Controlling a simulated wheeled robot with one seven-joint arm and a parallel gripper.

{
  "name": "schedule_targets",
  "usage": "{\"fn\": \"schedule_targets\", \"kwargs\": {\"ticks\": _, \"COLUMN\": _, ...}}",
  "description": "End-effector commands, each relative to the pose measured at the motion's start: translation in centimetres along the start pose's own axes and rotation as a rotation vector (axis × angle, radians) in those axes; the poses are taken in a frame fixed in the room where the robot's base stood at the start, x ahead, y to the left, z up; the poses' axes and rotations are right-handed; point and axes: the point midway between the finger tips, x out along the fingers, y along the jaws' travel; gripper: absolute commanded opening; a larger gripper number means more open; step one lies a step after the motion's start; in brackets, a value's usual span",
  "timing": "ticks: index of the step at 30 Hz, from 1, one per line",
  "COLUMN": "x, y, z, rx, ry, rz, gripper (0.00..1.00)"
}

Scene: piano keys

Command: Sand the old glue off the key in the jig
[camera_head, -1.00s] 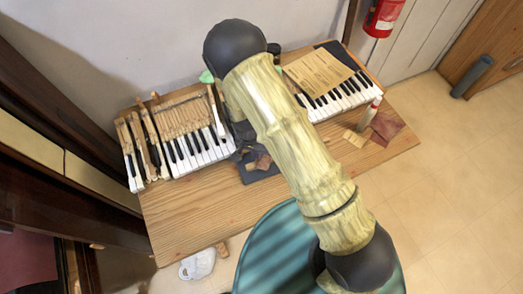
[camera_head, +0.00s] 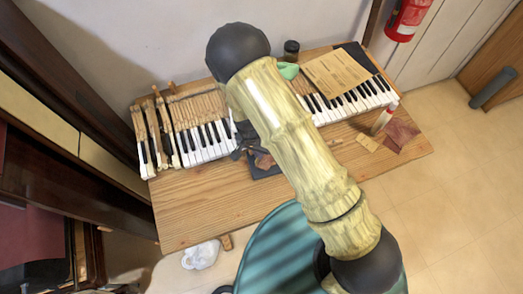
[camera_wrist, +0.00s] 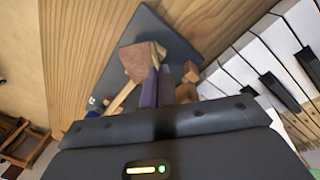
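A dark mat (camera_head: 258,173) lies on the bench left of my arm. It also shows in the wrist view (camera_wrist: 180,38). A brown block (camera_wrist: 138,62) lies over or on the mat, with a pale wooden stick (camera_wrist: 122,97) running from it toward the lower left. Small wooden pieces (camera_wrist: 188,92) are right of my fingers. My gripper (camera_wrist: 168,85) shows two dark fingers close together beside the block's right edge. I cannot tell whether they touch or hold it. The jig and the key's glue cannot be made out clearly.
A keyboard section (camera_head: 205,140) stands left, another (camera_head: 345,104) right under a tan board (camera_head: 336,72). A jar (camera_head: 291,50), green cloth (camera_head: 288,70), white-capped tube (camera_head: 384,118) and brown sheets (camera_head: 400,132) are on the bench. The bench front (camera_head: 205,205) is clear.

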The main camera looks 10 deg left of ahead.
Motion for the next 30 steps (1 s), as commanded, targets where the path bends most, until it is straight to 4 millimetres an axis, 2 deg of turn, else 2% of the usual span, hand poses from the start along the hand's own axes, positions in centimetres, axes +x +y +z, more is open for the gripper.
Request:
{"fn": "schedule_targets", "kwargs": {"ticks": 8, "x": -0.3, "y": -0.1, "z": 0.2, "rx": -0.002, "ry": -0.003, "rz": -0.001, "gripper": 0.0}}
{"fn": "schedule_targets", "kwargs": {"ticks": 30, "x": -6.0, "y": 0.8, "z": 0.0, "rx": -0.001, "ry": -0.002, "rz": 0.0, "gripper": 0.0}}
